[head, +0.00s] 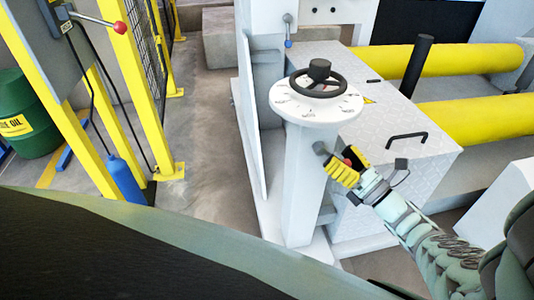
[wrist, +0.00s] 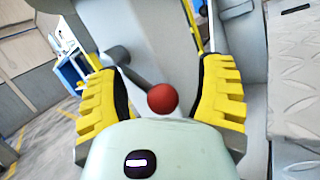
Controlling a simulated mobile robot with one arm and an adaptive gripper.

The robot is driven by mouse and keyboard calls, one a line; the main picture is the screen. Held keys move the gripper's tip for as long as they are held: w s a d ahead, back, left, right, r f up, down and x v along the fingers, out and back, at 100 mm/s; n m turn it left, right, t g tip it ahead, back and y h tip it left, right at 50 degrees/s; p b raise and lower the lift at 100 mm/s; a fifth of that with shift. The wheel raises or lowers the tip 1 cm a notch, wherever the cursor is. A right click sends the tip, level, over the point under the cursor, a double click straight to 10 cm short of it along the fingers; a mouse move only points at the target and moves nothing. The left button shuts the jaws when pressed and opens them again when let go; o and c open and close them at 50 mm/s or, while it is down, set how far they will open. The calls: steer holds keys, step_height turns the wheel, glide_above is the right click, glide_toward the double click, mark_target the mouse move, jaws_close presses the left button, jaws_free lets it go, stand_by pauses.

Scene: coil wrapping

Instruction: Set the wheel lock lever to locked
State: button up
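The wheel lock lever is a short dark arm with a red ball knob (wrist: 162,98), on the side of the white pedestal (head: 303,200) below the black handwheel (head: 318,80). In the head view its red knob (head: 348,161) shows at my gripper (head: 345,170), partly hidden by the yellow fingers. In the wrist view my gripper (wrist: 160,92) is open, with one yellow finger on each side of the knob and gaps visible on both sides. The lever's arm runs up and left from the knob to a grey pivot (wrist: 116,56).
A white checker-plate box (head: 385,150) with a black handle stands right of the pedestal. Yellow rollers (head: 460,60) lie beyond it. Another red-knobbed lever (head: 120,27) is on a grey panel at left, and a blue-tipped lever (head: 288,42) is behind. Floor left of the pedestal is clear.

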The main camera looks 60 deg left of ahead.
steer(key=shift+s, duration=0.2)
steer(key=v, duration=1.2)
steer(key=shift+o, duration=0.3)
